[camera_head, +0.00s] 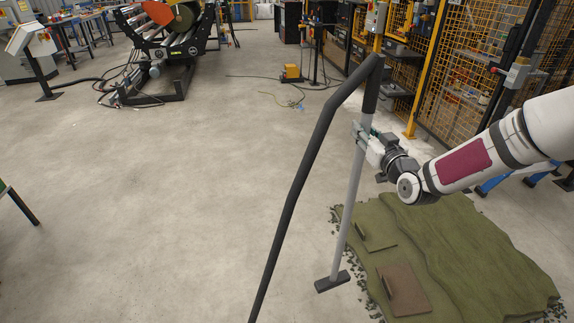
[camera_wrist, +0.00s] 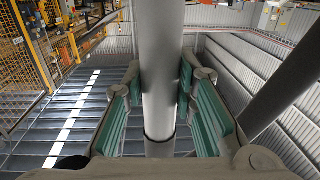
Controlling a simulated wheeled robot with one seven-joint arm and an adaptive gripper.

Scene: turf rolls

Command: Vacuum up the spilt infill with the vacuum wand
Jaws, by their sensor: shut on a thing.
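The vacuum wand (camera_head: 352,190) is a grey tube standing nearly upright, slightly tilted, with a black upper end and a black hose (camera_head: 305,165) hanging down to the left. Its flat black floor head (camera_head: 332,282) is at the floor, left of the green turf. My gripper (camera_head: 364,136) is shut around the upper part of the tube. In the wrist view the tube (camera_wrist: 160,60) runs between the green-padded fingers of my gripper (camera_wrist: 158,100). Small dark crumbs (camera_head: 372,303) lie along the turf's left edge; I cannot tell whether all are infill.
A rumpled green turf piece (camera_head: 455,235) lies right of the wand, with a brown flat piece (camera_head: 408,293) on it. A yellow mesh fence (camera_head: 470,60) stands at the right. A roller machine (camera_head: 170,50) stands at the back left.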

